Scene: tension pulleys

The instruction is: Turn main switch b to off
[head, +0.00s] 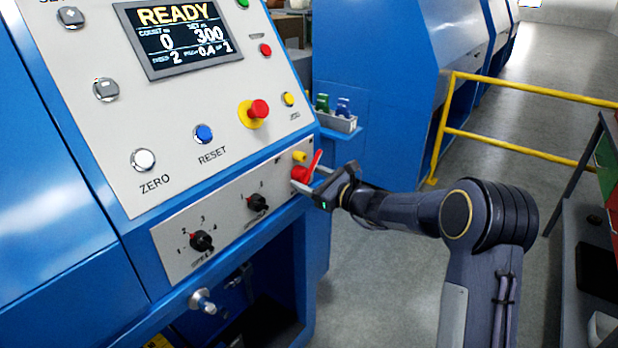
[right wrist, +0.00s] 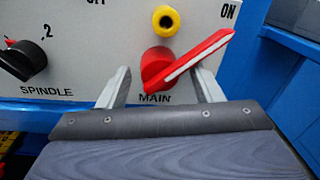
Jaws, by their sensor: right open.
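The main switch (head: 305,172) is a red rotary handle on the lower control panel (head: 177,263) of the blue machine. In the right wrist view the red switch (right wrist: 180,62) is above the label MAIN, and its lever points up and right toward ON. The OFF label is at the upper left, partly cut off. My right gripper (head: 309,180) is at the switch. In the right wrist view my right gripper (right wrist: 160,85) is open, with one finger on each side of the red knob. I cannot tell whether a finger touches it. My left gripper is not in view.
A yellow knob (right wrist: 166,20) sits just above the switch. The black spindle knob (head: 257,203) is to its left. The red emergency button (head: 258,110) is on the panel above. A yellow railing (head: 520,145) stands at the right, with open floor before it.

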